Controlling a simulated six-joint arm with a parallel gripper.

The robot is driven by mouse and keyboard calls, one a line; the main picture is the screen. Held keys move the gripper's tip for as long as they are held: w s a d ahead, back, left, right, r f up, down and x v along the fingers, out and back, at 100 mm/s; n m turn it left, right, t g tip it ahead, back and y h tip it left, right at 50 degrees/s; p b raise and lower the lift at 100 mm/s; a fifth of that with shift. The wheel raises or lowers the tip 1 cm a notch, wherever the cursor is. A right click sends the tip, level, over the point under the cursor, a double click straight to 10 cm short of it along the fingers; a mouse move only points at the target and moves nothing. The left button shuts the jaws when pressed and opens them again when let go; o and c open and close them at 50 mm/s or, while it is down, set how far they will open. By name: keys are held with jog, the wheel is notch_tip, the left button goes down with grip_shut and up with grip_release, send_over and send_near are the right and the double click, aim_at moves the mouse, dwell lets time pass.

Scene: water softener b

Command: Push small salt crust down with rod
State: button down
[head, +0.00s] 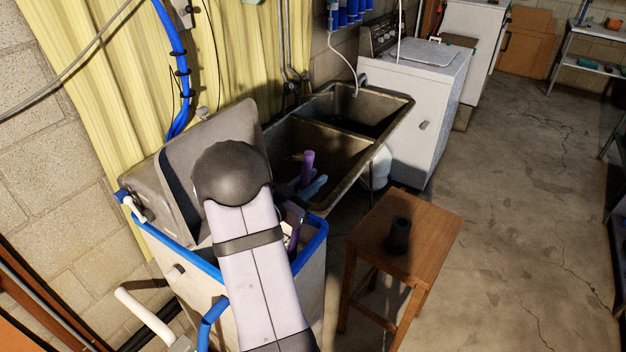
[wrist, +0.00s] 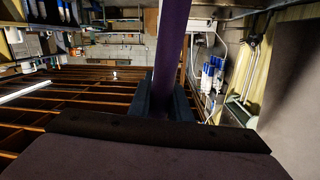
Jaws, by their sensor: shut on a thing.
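My gripper (head: 309,188) is shut on a purple rod (head: 307,164), over the right part of the open softener tank (head: 311,262). The rod stands roughly upright. Its top sticks up above the fingers and its lower part runs down at the tank's opening. In the wrist view, the rod (wrist: 173,45) passes between the two dark fingers (wrist: 166,102). The tank has a blue rim, and its grey lid (head: 205,135) is tilted up against the wall side. The salt crust and the rod's lower tip are hidden, so I cannot tell whether they touch.
A wooden stool (head: 425,228) with a dark cup (head: 398,235) on it stands right of the tank. A double sink (head: 325,140) is behind the tank, with a white washing machine (head: 415,105) beyond. A blue hose (head: 178,60) hangs at the curtain. Open floor lies to the right.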

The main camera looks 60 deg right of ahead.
jog(key=shift+f, duration=0.1)
jog(key=shift+f+b, duration=1.05)
jog(key=shift+f, duration=0.2)
